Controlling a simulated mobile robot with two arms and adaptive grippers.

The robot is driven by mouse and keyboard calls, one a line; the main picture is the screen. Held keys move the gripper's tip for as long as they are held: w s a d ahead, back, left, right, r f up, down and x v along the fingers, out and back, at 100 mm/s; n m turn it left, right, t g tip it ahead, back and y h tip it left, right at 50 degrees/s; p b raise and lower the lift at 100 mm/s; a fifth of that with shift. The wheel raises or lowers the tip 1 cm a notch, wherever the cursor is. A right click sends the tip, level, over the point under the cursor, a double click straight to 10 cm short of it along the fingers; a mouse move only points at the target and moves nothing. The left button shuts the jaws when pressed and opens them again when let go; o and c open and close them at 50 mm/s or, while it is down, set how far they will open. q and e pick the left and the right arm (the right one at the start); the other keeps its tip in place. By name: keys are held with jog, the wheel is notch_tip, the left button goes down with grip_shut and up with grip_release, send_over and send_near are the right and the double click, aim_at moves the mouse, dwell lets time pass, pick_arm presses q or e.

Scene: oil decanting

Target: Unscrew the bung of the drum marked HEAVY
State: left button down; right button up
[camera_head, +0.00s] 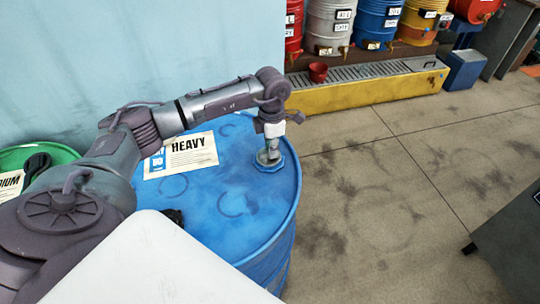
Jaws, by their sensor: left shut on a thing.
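The blue drum (230,185) stands in front of me with a label reading HEAVY (190,155) on its lid. My left arm reaches over the drum from the left. My left gripper (270,155) points down at the right part of the lid and is shut on the bung (268,164), a bluish-grey fitting at the lid's right edge. The fingers partly hide the bung, and I cannot tell how far it is turned. My right gripper is not in view.
A green drum (55,151) with a partly hidden label stands at the left. Several coloured drums line the back above a yellow grated trough (365,95) with a small red pot (318,72) on it. A blue box (464,70) stands at the back right. The floor (400,190) to the right is clear.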

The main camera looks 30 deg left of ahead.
pick_arm(q)
jog(key=shift+n, duration=0.6)
jog(key=shift+r, duration=0.15)
jog(key=shift+r+p, duration=0.8)
jog(key=shift+r, duration=0.35)
